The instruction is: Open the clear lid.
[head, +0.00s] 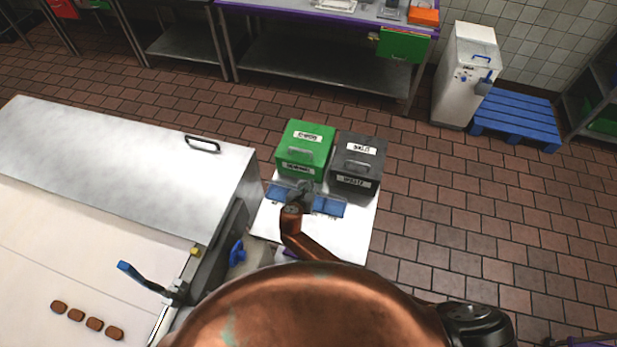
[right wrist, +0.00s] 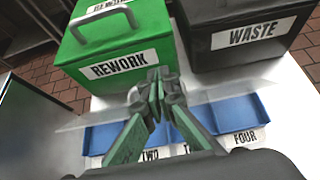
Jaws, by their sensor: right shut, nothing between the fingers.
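The clear lid (right wrist: 235,92) is a thin transparent sheet across the right wrist view, above the blue trays (right wrist: 103,138). I cannot tell its exact tilt. My right gripper (right wrist: 157,84) is shut and empty, with its green-sided fingers at the middle of the lid. I cannot tell whether the fingers touch it. In the head view, my right gripper (head: 303,190) is over the blue trays (head: 329,207), just in front of the bins, and hides part of the trays. The lid is hard to make out there. My left gripper is not in view.
A green REWORK bin (right wrist: 120,48) and a dark WASTE bin (right wrist: 235,38) stand behind the trays on a white table (head: 358,222). A conveyor machine with a metal cover (head: 120,140) is at left. Brown tiled floor is free at right.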

